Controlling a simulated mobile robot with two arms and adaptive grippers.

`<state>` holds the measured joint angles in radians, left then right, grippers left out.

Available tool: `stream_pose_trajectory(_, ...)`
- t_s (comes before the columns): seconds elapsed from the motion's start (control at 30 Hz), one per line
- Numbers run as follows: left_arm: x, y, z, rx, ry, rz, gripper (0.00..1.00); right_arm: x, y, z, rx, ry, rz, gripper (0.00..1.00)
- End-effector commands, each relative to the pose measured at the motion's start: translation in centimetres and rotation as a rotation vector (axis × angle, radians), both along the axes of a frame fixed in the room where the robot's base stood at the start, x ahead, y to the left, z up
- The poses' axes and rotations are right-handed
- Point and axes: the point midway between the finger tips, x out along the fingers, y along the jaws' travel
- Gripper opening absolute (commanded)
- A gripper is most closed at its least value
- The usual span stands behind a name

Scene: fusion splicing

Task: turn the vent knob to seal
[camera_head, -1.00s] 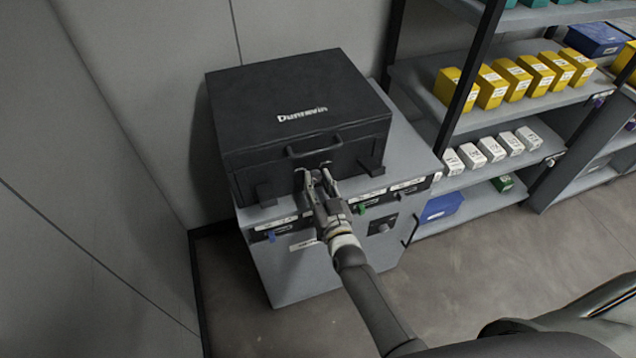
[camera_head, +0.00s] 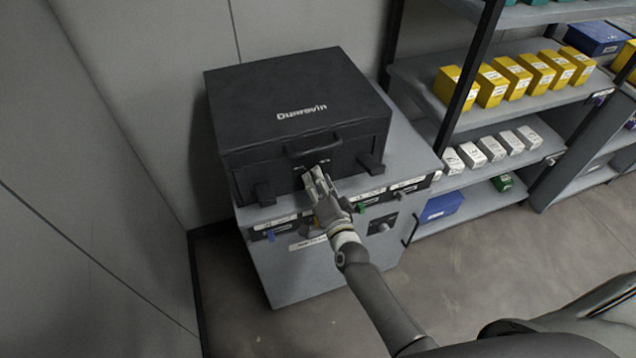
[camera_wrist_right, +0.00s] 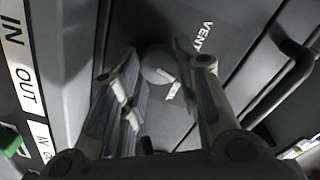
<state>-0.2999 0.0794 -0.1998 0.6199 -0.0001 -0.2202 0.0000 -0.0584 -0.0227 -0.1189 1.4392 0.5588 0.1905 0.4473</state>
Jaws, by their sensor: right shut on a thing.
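The vent knob (camera_wrist_right: 158,66) is a round grey knob on the front of the black case (camera_head: 300,100), beside white VENT lettering (camera_wrist_right: 202,38) in the right wrist view. It bears a pale bar-shaped mark. My right gripper (camera_head: 314,174) reaches the case front just below its handle, and its two fingers (camera_wrist_right: 157,68) stand on either side of the knob, shut on it. In the head view the gripper hides the knob. No SEAL marking is readable, so I cannot tell the knob's setting. My left gripper is not in view.
The case has a handle (camera_head: 314,144) above the knob and two latches (camera_head: 371,163) at the sides. It stands on a grey cabinet (camera_head: 410,135) with small coloured tabs and labels. Shelves with yellow boxes (camera_head: 492,88) stand to the right; floor is clear in front.

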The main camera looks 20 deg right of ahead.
Motion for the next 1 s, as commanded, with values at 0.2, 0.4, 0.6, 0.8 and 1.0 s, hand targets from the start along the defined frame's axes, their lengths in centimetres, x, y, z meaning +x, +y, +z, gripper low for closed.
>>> stream_pose_trajectory(0.2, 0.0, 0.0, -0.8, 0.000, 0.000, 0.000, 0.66, 0.0, -0.1, -0.2, 0.200, 0.005, -0.001, 0.07)
stream_pose_trajectory(0.4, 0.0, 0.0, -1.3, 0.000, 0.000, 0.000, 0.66, 0.0, -0.1, -0.2, 0.357, 0.012, -0.001, 0.07)
stream_pose_trajectory(0.6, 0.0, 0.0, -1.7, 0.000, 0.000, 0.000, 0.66, 0.0, -0.2, -0.2, 0.470, 0.016, -0.001, 0.07)
stream_pose_trajectory(0.8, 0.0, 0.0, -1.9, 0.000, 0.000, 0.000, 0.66, 0.0, -0.2, -0.2, 0.535, 0.019, -0.002, 0.07)
stream_pose_trajectory(1.0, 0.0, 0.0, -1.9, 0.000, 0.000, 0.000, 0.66, 0.0, -0.2, -0.2, 0.560, 0.020, -0.002, 0.07)
